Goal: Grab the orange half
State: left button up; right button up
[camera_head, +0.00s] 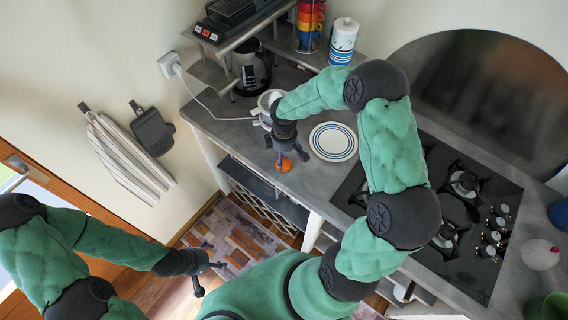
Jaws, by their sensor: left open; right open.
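The orange half (284,165) is a small orange shape on the grey counter (323,182), near its front edge and left of the striped plate. My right gripper (287,157) is open directly over it in this view, its dark fingers spread around the orange half and partly covering it. I cannot tell whether the fingers touch it. My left gripper (208,277) is open and empty, low at the left, over the floor and away from the counter.
A white plate with blue rings (333,142) lies just right of my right gripper. A white cup (268,101) stands behind it, partly hidden by my arm. A gas hob (459,210) is further right. A coffee maker (250,68) and a shelf stand at the back.

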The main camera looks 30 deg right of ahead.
aim_at(284, 161)
jog(key=shift+w+d+f, duration=0.1)
jog(key=shift+f, duration=1.25)
jog(key=shift+w+f, duration=0.1)
jog(key=shift+f, duration=1.2)
jog(key=c, duration=1.3)
